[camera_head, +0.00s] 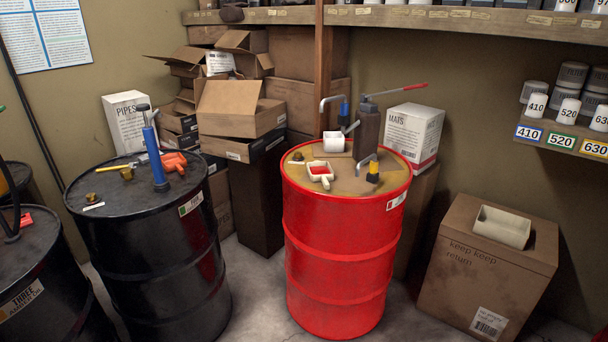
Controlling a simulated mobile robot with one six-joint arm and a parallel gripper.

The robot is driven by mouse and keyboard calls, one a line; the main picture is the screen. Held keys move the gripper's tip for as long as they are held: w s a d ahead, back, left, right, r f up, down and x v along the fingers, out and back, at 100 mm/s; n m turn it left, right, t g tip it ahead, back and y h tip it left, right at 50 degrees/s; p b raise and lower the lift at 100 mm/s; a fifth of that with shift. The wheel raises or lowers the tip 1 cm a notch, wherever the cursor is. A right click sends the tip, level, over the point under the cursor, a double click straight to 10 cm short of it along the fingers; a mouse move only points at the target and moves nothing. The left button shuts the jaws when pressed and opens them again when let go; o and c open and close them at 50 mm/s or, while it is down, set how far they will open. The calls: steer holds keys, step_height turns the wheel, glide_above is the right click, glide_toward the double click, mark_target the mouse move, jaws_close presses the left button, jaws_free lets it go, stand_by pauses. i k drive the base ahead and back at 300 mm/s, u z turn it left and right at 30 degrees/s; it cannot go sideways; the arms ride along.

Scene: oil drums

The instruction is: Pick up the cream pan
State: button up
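A small cream pan (320,174) with a short handle and a red inside sits on top of the red drum (340,255), near its front left edge. A larger cream open container (503,227), like a pan or trough, rests on the closed cardboard box (488,265) at the right. I cannot tell from the picture alone which of the two is the cream pan. Both stand clear of anything gripping them. My gripper is not in view.
A grey hand pump (367,130), white cup (334,141) and yellow-black fitting (373,173) crowd the red drum top. A black drum (150,250) holds a blue pump (154,155). A shelf (460,17) overhangs the back. Floor shows between the drums.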

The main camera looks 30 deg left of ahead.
mark_target(318, 171)
steer(key=u, duration=4.4)
steer(key=i, duration=0.1)
steer(key=z, duration=3.05)
steer(key=i, duration=1.4)
steer(key=u, duration=0.75)
